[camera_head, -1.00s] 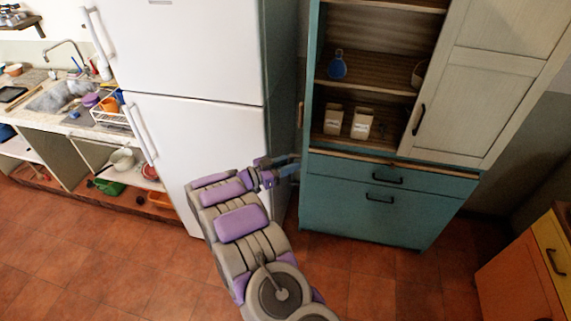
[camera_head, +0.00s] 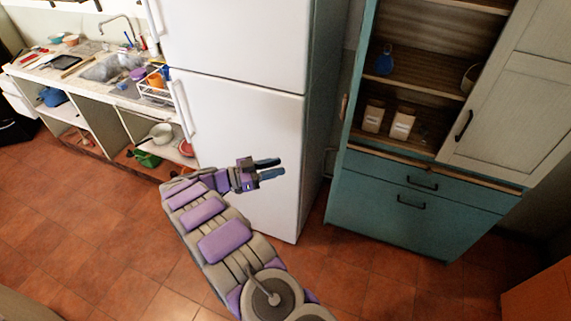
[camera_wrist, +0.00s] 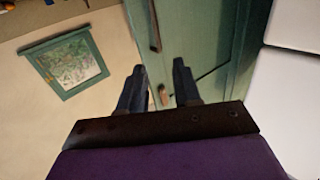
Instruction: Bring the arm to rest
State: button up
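My gripper (camera_head: 270,170) is at the end of my folded purple and grey arm, in front of the white fridge (camera_head: 240,130) in the head view. Its two dark fingers point right, toward the teal cabinet (camera_head: 410,215). In the wrist view the gripper (camera_wrist: 159,88) has its fingers apart with a clear gap between them. Nothing is held. The gripper looks clear of the fridge and cabinet, though its exact distance from the fridge is hard to tell.
The cabinet shelves hold a blue bottle (camera_head: 385,60) and two pale canisters (camera_head: 403,123). A sink counter (camera_head: 100,75) stands at left. An orange cabinet (camera_head: 540,295) is at lower right. Tiled floor (camera_head: 70,220) is open at left. The wrist view shows a framed picture (camera_wrist: 68,62).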

jog(key=shift+s+a, duration=0.1)
jog(key=shift+a, duration=0.65)
jog(key=shift+d, duration=0.2)
